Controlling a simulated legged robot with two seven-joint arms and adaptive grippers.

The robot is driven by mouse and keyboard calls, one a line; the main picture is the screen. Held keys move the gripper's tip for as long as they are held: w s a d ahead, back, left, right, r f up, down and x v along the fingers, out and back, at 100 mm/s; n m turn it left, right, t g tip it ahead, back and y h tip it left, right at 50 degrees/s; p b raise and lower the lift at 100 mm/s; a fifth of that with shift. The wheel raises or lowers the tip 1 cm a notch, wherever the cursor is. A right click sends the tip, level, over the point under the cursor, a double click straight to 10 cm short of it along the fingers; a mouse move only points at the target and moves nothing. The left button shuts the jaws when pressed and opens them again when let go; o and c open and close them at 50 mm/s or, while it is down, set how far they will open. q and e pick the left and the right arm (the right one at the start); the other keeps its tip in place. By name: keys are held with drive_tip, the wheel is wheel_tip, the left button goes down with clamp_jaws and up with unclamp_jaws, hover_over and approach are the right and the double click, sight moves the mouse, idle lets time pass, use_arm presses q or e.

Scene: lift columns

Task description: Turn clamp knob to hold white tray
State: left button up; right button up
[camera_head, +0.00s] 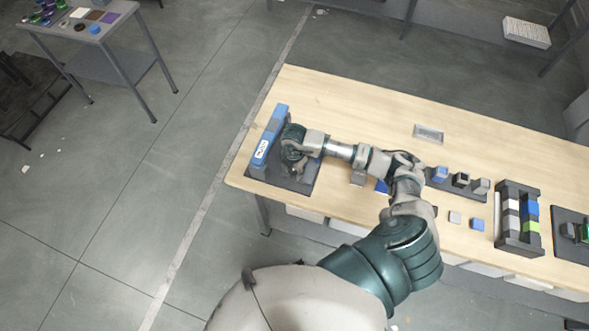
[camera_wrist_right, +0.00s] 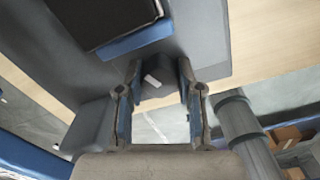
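The clamp fixture is a blue upright bar (camera_head: 268,136) with a white label on a dark grey base plate (camera_head: 254,183) at the table's left end. My right gripper (camera_head: 299,170) is over this plate, just right of the bar, partly hidden by its own wrist. In the right wrist view, its two blue-padded fingers (camera_wrist_right: 158,90) stand apart on either side of a dark grey knob-like part (camera_wrist_right: 155,92) with a white mark. I cannot tell if they touch it. I cannot make out a white tray in the clamp. My left gripper is not in view.
A small metal tray (camera_head: 429,134) lies there. Small blocks, a dark rack (camera_head: 519,243) of coloured blocks and another dark fixture (camera_head: 570,227) stand to the right. A grey side table (camera_head: 95,62) is at the upper left.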

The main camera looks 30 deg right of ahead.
drive_tip(key=shift+o, duration=1.3)
drive_tip(key=shift+r, duration=0.1)
wheel_tip(320, 180, up, 7)
drive_tip(key=p, duration=0.5)
drive_tip(key=shift+p, duration=0.3)
